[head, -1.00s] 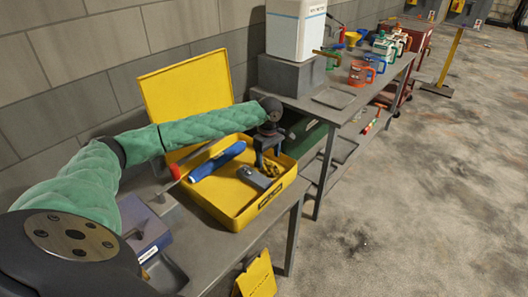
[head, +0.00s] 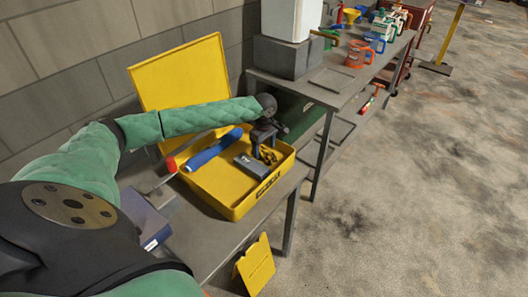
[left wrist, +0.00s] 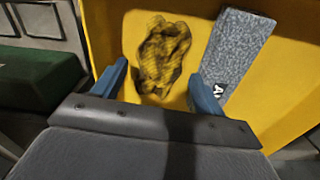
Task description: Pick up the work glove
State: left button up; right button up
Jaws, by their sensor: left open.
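The work glove (left wrist: 163,55) is a crumpled yellow and black piece lying on the yellow floor of an open toolbox (head: 229,207). In the head view the glove (head: 268,156) is partly hidden behind my left gripper (head: 266,151). In the left wrist view the glove lies ahead of and between the blue fingertips of my left gripper (left wrist: 160,88), which is open and empty. I cannot tell whether the fingers touch the glove. My right gripper is not in view.
A grey block (left wrist: 238,52) with a label lies right beside the glove. A blue cylinder (head: 213,149) and a red-ended tool (head: 172,165) are also at the box. The raised yellow lid (head: 180,80) stands behind. A second bench (head: 345,92) holds several mugs.

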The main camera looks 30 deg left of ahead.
pick_arm(q)
jog(key=shift+f, duration=1.05)
jog(key=c, duration=0.7)
jog(key=shift+r, duration=0.15)
jog(key=shift+c, duration=0.2)
